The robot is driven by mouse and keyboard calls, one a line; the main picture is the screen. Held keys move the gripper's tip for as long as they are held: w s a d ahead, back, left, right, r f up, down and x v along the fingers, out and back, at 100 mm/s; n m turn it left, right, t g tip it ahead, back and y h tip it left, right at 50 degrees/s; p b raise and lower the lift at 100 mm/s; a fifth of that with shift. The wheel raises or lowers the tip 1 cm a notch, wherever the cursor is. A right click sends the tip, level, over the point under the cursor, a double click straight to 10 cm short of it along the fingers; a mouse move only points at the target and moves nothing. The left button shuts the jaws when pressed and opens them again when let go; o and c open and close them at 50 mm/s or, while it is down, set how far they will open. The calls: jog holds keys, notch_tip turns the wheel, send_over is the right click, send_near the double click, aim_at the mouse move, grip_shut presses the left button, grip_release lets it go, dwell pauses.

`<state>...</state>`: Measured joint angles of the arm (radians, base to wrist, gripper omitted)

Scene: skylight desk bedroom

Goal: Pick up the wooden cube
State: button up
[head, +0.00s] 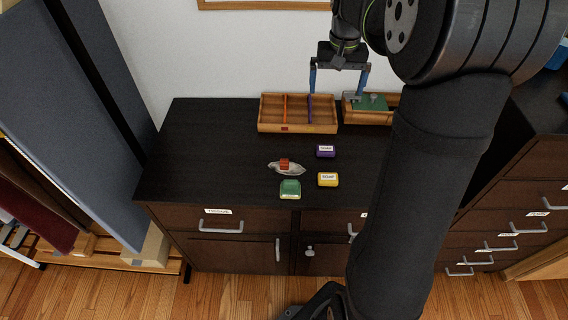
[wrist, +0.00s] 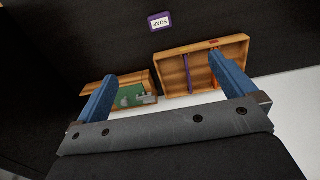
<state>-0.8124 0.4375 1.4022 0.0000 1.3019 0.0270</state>
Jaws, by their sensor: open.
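I cannot make out a plain wooden cube for certain. A small reddish-brown block (head: 285,163) sits on a grey boat-shaped piece (head: 296,169) in the middle of the dark cabinet top. My gripper (head: 335,93) is open and empty, pointing down above the back of the cabinet. Its blue fingers are at the level of the wooden trays in the picture. In the wrist view, my open gripper (wrist: 164,68) has a divided wooden tray (wrist: 204,43) and a smaller wooden tray (wrist: 91,87) beyond its fingers.
A purple soap box (head: 325,152), a yellow soap box (head: 328,180) and a green box (head: 290,190) stand near the block. The smaller tray (head: 347,112) holds a green piece and a metallic item. The cabinet top (head: 205,150) is clear at left.

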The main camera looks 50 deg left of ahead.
jog(key=shift+c, duration=0.4)
jog(key=c, duration=1)
send_over(284, 161)
notch_tip(284, 161, down, 5)
jog(key=f, duration=1.2)
jog(key=shift+s+a, duration=0.15)
jog(key=shift+s, duration=0.05)
jog(key=shift+w+d+f, duration=0.1)
jog(key=shift+d+f, duration=0.05)
jog(key=shift+f, duration=1.4)
jog(key=shift+w+d+f, duration=0.1)
jog(key=shift+f, duration=1.4)
